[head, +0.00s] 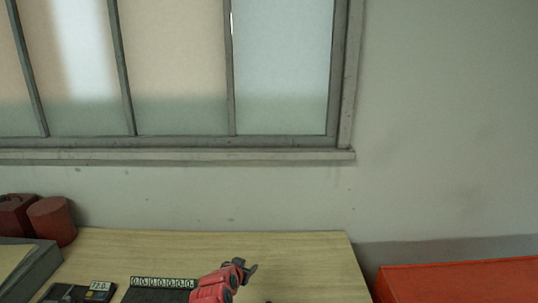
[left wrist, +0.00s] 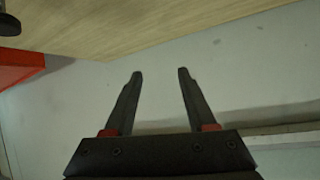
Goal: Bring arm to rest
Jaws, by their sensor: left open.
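My left gripper (head: 250,268) shows in the head view at the lower middle, red with dark fingers, over the wooden table (head: 310,260). In the left wrist view its two dark fingers (left wrist: 160,75) are spread apart with nothing between them. It is open and empty. The wall and a strip of the table's wood (left wrist: 130,25) lie beyond the fingers. My right gripper does not show in either view. No gate valve can be made out.
A red cylinder (head: 52,221) and a grey box (head: 28,268) stand on the table's left. A black device with a display (head: 100,286) and a row of digits (head: 163,282) lie at the front. An orange-red surface (head: 460,281) is at right. A window (head: 180,70) is behind.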

